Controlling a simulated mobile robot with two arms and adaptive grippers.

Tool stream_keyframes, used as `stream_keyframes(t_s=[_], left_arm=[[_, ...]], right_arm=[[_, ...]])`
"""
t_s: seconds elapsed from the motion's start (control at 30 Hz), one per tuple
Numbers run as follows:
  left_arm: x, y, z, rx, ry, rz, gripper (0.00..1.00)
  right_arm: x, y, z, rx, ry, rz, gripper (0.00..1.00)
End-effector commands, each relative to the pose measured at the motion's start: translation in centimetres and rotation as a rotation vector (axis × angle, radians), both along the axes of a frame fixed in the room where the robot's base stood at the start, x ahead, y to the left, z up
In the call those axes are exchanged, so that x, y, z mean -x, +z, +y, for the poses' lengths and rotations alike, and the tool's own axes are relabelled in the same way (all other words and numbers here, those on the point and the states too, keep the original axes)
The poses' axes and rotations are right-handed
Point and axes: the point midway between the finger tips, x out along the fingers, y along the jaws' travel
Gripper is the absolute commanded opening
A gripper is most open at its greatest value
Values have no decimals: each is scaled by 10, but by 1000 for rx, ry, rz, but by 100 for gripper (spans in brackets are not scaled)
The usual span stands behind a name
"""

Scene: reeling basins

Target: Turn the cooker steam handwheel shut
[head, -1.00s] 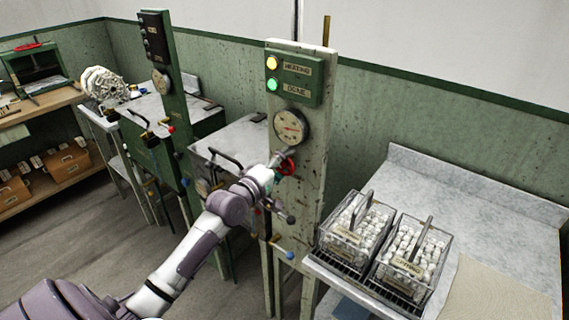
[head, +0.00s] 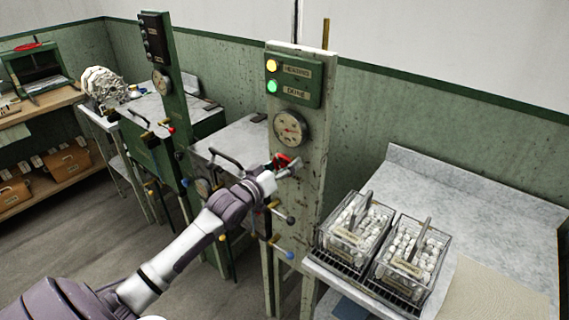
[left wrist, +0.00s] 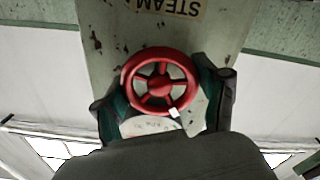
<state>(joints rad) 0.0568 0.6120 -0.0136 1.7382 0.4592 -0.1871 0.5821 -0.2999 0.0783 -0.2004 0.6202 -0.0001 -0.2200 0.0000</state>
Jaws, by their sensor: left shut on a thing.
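The red cooker steam handwheel (head: 284,160) is on the pale, rust-flecked post (head: 312,185), below the round gauge (head: 290,127). In the left wrist view the red spoked wheel (left wrist: 161,84) sits between the two dark green fingers, with a small white mark on its lower rim. A label reading STEAM (left wrist: 172,6) shows upside down beyond it. My left gripper (head: 281,168) is shut on the handwheel, one finger on each side of its rim. In the head view the gripper partly hides the wheel. My right gripper is not in view.
A yellow and a green lamp glow on the green box (head: 294,80) above the gauge. Blue-tipped (head: 291,255) and other valve handles stick out below the wheel. Two wire baskets of white cocoons (head: 411,262) stand on the bench at the right. A green post (head: 172,85) stands left.

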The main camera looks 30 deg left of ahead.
Motion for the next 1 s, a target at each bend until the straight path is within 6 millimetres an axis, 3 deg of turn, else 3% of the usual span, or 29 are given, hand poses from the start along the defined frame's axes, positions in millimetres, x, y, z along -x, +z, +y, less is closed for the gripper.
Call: stream_keyframes(t_s=[0.5,1.0], left_arm=[[0,-3,-1,-444,-2,-28,38],[0,-3,0,-625,-1,-42,38]], right_arm=[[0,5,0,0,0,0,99],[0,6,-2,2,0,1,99]])
